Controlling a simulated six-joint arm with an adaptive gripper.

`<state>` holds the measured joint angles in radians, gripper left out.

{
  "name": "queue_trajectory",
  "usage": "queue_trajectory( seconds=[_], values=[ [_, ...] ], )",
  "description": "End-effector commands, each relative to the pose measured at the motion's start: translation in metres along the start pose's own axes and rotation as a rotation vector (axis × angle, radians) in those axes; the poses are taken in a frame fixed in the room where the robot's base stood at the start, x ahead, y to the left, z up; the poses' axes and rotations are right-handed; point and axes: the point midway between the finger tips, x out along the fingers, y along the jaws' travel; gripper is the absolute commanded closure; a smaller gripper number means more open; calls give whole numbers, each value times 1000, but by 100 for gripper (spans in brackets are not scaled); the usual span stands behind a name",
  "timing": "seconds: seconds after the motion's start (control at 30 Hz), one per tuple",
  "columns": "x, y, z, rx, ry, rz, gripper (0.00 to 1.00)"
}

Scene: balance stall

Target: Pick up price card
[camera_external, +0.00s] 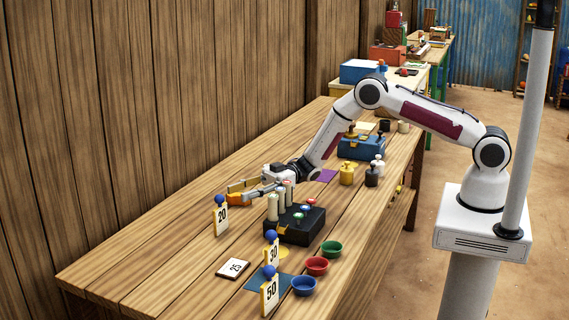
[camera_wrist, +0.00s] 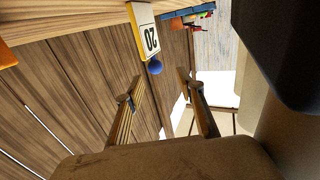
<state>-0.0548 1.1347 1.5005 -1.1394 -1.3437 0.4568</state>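Several price cards are in the external view. A white card marked 20 (camera_external: 220,219) with a blue ball on top stands upright near the wall. Cards marked 30 (camera_external: 272,252) and 50 (camera_external: 269,292), also with blue balls, stand near the front. A card marked 25 (camera_external: 233,268) lies flat on the table. My gripper (camera_external: 244,190) is above the table, up and to the right of the 20 card. In the wrist view my gripper (camera_wrist: 159,78) is open, with nothing between its fingers. The 20 card (camera_wrist: 147,36) shows beyond the fingertips, apart from them.
A black box (camera_external: 295,226) with cream cylinders stands beside the gripper. Red (camera_external: 317,266), green (camera_external: 331,248) and blue (camera_external: 304,286) bowls sit near the right edge. An orange object (camera_external: 237,199) is close to the fingers. The table's left end is clear.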

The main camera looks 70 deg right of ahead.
Motion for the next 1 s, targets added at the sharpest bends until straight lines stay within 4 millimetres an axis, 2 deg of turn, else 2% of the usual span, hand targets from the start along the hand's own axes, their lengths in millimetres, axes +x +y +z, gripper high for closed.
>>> queue_trajectory(
  seconds=[0.23, 0.6, 1.0],
  values=[
    [2, 0, 0, -1, -1, 0, 62],
    [26, 1, -1, -1, -1, 1, 62],
    [28, 2, -1, -1, -1, 1, 62]
  ],
)
